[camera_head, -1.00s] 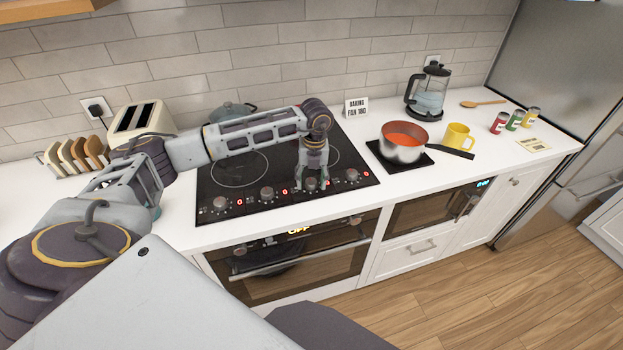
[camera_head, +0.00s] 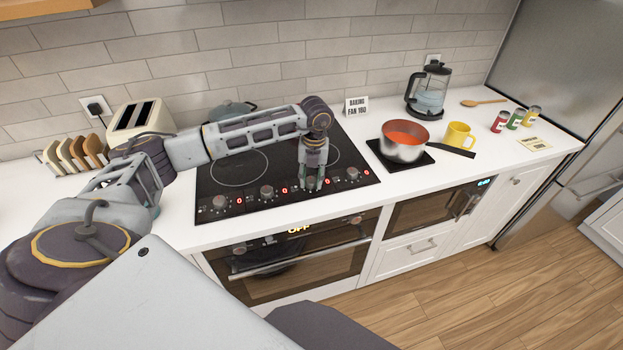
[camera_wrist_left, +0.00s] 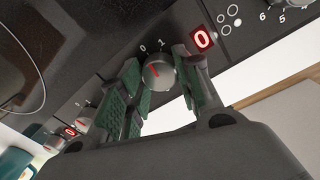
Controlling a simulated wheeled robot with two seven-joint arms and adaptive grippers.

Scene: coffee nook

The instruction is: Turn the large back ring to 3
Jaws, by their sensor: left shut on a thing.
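The black glass cooktop (camera_head: 222,187) has a row of control knobs along its front edge, with red displays that read 0. My left gripper (camera_head: 312,186) points down at the third knob from the left and largely hides it in the head view. In the left wrist view that knob (camera_wrist_left: 158,73) sits between the green finger pads of my left gripper (camera_wrist_left: 155,88), which is shut on it. Its red pointer line points roughly toward the printed 0. The display (camera_wrist_left: 202,39) beside it reads 0. One ring (camera_head: 240,168) shows at the left; my arm hides much of the back rings.
A red-filled pot (camera_head: 404,150) stands on a black mat right of the cooktop, beside a yellow mug (camera_head: 458,136) and a kettle (camera_head: 429,95). A sign (camera_head: 356,107) stands behind. A toaster (camera_head: 140,118) and a bread rack (camera_head: 75,154) stand at left.

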